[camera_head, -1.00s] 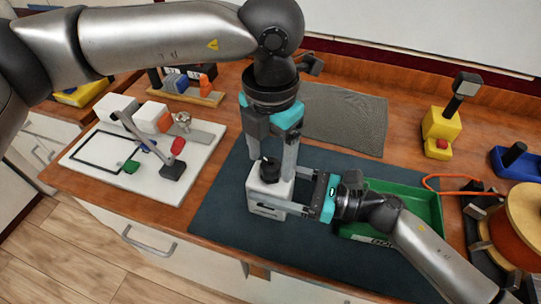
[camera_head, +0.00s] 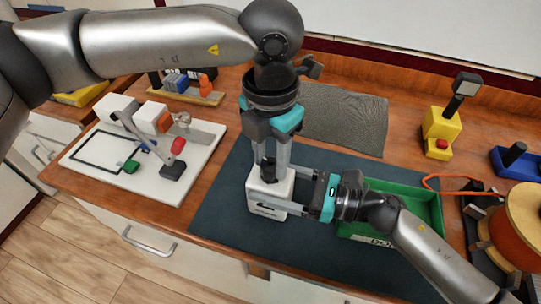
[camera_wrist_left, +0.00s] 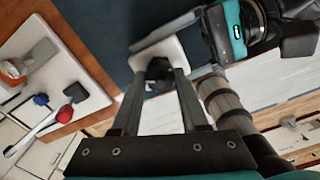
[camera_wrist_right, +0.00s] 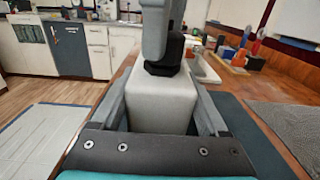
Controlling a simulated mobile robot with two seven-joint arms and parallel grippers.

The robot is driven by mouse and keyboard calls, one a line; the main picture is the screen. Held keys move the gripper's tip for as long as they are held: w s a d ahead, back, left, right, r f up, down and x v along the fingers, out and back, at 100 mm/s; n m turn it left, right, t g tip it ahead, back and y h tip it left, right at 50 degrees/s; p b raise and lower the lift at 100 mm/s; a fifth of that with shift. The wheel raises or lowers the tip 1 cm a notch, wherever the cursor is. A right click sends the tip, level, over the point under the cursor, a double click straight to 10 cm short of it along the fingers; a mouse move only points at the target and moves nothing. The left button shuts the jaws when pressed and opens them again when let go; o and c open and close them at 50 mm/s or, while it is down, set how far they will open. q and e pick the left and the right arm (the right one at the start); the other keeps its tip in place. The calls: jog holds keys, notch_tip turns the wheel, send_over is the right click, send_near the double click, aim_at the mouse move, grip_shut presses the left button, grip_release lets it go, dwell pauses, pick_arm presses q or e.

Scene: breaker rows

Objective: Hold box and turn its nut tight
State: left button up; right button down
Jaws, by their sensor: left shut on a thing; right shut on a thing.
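The white box (camera_head: 267,198) stands upright on the dark mat. My right gripper (camera_head: 278,192) reaches in from the right and is shut on the box, with one finger along each side; the box also fills the middle of the right wrist view (camera_wrist_right: 160,103). The black nut (camera_head: 268,174) sits on top of the box. My left gripper (camera_head: 270,170) points straight down and is shut on the nut. In the left wrist view the nut (camera_wrist_left: 158,70) lies between the fingertips, over the white box (camera_wrist_left: 170,50). The fingers partly hide the nut, and its thread cannot be seen.
The green tray (camera_head: 425,212) is behind my right wrist. A white board (camera_head: 85,165) with small parts lies to the left. A grey textured mat (camera_head: 345,118) is at the back. A yellow block with a post (camera_head: 440,125) and a spool (camera_head: 525,220) stand at right.

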aim_at(271, 163)
pick_arm(q)
grip_shut()
jog(key=shift+m, duration=1.6)
jog(key=o, duration=1.2)
grip_release()
jog(key=shift+c, duration=0.2)
notch_tip(271, 163, up, 12)
pick_arm(e)
grip_release()
